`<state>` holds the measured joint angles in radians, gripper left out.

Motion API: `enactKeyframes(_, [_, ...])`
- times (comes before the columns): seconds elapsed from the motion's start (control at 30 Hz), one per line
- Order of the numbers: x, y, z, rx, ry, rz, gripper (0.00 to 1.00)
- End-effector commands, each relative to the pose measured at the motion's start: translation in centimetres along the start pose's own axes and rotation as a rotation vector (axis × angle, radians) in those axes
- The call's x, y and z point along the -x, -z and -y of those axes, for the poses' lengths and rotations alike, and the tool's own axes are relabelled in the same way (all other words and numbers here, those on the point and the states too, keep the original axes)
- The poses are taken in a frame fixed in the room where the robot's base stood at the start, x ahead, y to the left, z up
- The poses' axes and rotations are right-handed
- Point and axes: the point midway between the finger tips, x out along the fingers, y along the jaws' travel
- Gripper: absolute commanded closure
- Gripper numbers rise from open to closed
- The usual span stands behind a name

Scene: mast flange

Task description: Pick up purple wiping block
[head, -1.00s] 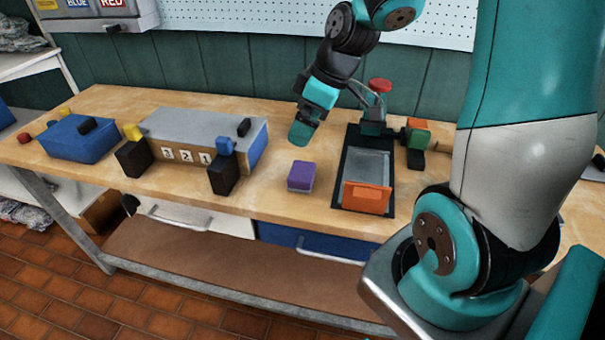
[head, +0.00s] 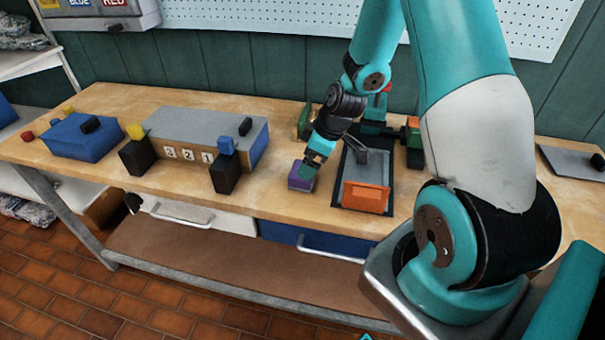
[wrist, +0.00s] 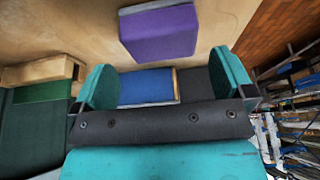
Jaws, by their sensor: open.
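The purple wiping block (head: 300,180) sits on the wooden workbench, left of the black-framed fixture. Its top looks lighter than its sides. In the wrist view the block (wrist: 160,34) shows just beyond the fingertips, roughly centred between them. My gripper (head: 313,162) is just above the block in the head view and partly covers its top edge. In the wrist view my gripper (wrist: 163,64) has its two teal fingers spread wide with nothing held between them. Whether a fingertip touches the block I cannot tell.
Right of the block is the black-framed fixture (head: 344,195) with an orange block (head: 365,198). Left stands a grey-topped box (head: 190,128) with number tiles and black posts. A green object (head: 304,120) stands behind my gripper. Bare bench (head: 265,190) lies around the block.

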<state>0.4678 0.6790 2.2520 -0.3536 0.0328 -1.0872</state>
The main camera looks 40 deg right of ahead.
Motion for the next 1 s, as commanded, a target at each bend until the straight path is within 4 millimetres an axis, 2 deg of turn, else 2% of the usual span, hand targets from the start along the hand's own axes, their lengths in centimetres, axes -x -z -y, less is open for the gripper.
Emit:
enactKeyframes(0.33, [-4.3,0.2,0.2,0.000,0.003,0.001,0.00])
enactKeyframes(0.63, [-5.0,0.2,0.1,0.000,0.000,0.000,0.00])
enactKeyframes(0.67, [-5.0,0.2,0.1,-0.001,0.000,0.000,0.02])
enactKeyframes(0.83, [-5.0,0.2,0.1,-0.001,0.000,0.000,0.40])
enactKeyframes(1.0, [-5.0,0.2,0.1,0.000,0.000,0.000,0.40])
